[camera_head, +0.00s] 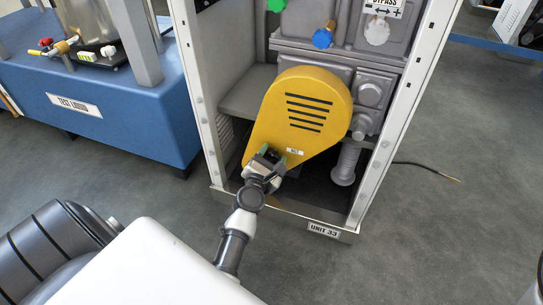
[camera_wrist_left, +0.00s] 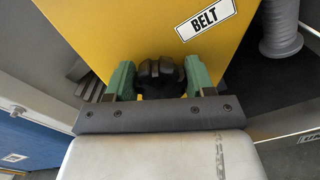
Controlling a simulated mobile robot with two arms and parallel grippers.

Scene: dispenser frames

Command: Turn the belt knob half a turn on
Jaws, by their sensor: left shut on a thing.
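The belt knob (camera_wrist_left: 161,77) is black and lobed. It sits low on the yellow belt cover (camera_head: 322,92), below the BELT label (camera_wrist_left: 206,19). In the left wrist view, my left gripper (camera_wrist_left: 160,81) has one green finger on each side of the knob and is shut on it. In the head view, my left gripper (camera_head: 270,158) reaches the lower part of the cover, and the knob is mostly hidden by it there. My right gripper is not in view.
The cover sits inside a white-framed cabinet marked UNIT 33 (camera_head: 324,230). Blue (camera_head: 323,38) and green knobs are above it. A blue bench (camera_head: 130,120) marked TEST LIQUID stands at left. A thin cable (camera_head: 425,167) lies on the open floor at right.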

